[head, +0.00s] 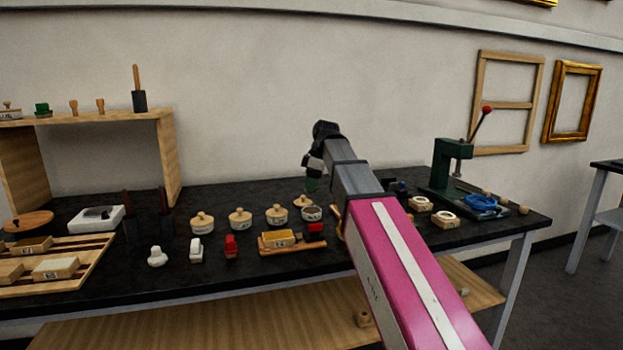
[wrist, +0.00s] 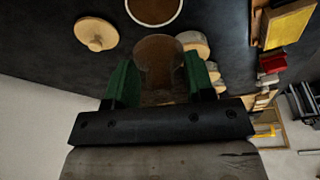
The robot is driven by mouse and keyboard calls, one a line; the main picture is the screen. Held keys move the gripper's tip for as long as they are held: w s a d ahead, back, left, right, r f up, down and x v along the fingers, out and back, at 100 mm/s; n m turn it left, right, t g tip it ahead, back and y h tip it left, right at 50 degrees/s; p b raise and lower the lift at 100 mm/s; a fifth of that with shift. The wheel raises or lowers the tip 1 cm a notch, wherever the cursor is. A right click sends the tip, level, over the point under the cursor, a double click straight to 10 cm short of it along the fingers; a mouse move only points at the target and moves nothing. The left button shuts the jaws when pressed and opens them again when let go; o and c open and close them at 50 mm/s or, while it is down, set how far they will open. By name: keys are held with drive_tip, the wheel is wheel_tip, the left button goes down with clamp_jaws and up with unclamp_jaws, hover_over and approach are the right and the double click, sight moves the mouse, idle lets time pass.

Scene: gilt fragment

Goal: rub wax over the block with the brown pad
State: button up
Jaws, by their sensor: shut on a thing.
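My gripper (head: 311,184) is above the back middle of the dark bench, over an open round tin (head: 311,213). In the wrist view its green fingers are shut on the brown pad (wrist: 155,50), which has a rounded top. The tin's pale rim and brown inside (wrist: 153,9) show just beyond the pad; I cannot tell whether they touch. The tin's wooden lid (wrist: 96,33) lies beside it. A yellow-topped block (head: 277,239) sits on a wooden holder to the front left of the gripper; it also shows in the wrist view (wrist: 288,24).
Several lidded tins (head: 240,219) stand left of the open one. A green press (head: 450,165) stands at the right, a wooden shelf (head: 165,160) at the left. Small white and red items line the front.

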sight(309, 211)
drive_tip(key=shift+w+f, duration=0.15)
drive_tip(key=shift+f, duration=2.85)
drive_tip(key=shift+f, duration=0.55)
drive_tip(key=shift+r, duration=0.1)
drive_tip(key=shift+r, duration=3.45)
